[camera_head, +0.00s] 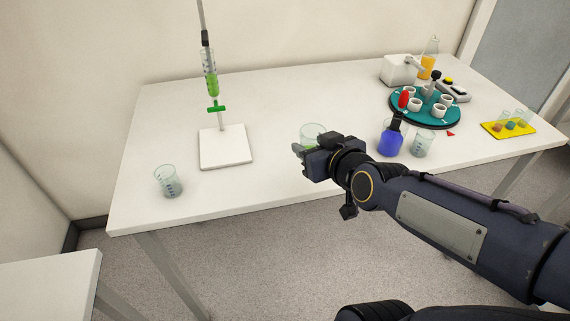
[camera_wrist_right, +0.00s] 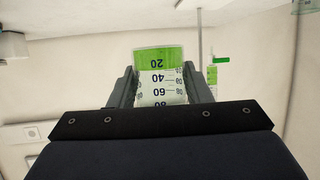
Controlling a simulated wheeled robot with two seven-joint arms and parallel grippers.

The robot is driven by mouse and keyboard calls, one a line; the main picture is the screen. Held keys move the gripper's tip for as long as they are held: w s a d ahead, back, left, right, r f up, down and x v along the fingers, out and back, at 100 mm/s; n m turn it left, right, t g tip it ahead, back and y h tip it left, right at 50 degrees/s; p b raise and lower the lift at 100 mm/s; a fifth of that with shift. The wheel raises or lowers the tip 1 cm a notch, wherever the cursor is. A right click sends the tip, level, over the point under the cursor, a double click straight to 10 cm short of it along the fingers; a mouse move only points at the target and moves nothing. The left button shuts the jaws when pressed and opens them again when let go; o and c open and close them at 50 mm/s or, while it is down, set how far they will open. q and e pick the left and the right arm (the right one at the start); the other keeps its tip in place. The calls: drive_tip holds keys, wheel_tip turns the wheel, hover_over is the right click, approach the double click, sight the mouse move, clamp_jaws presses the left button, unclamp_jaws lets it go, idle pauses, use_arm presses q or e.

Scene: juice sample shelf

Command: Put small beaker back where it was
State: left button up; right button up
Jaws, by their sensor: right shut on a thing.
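My right gripper (camera_head: 305,150) is shut on a clear beaker (camera_head: 313,131) with green liquid at its bottom. It is over the middle front part of the table; I cannot tell whether the beaker touches the tabletop. In the right wrist view the beaker (camera_wrist_right: 160,78) sits between both fingers, with its printed scale upside down in the picture. Another beaker (camera_head: 168,182) stands at the table's front left. My left gripper is not in view.
A burette with green liquid (camera_head: 211,85) hangs over a white stand base (camera_head: 225,150). A teal carousel (camera_head: 397,111) with white cups, a flask of orange liquid (camera_head: 428,66) and a yellow tray (camera_head: 497,132) are at the right. The white table (camera_head: 270,100) is clear around its middle.

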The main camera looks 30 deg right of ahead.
drive_tip(key=shift+w+f, duration=0.25)
drive_tip(key=shift+w, duration=0.05)
drive_tip(key=w+d+f+b, duration=0.1)
drive_tip(key=w+d+f, duration=0.25)
drive_tip(key=w, duration=0.45)
hover_over(297, 159)
drive_tip(key=f, duration=0.5)
drive_tip(key=shift+s+a+b, duration=0.1)
drive_tip(key=shift+s+b, duration=0.2)
drive_tip(key=shift+b, duration=0.1)
drive_tip(key=shift+w+f, duration=0.3)
drive_tip(key=shift+f, duration=0.2)
drive_tip(key=shift+w+f, duration=0.1)
drive_tip(key=shift+f, duration=1.4)
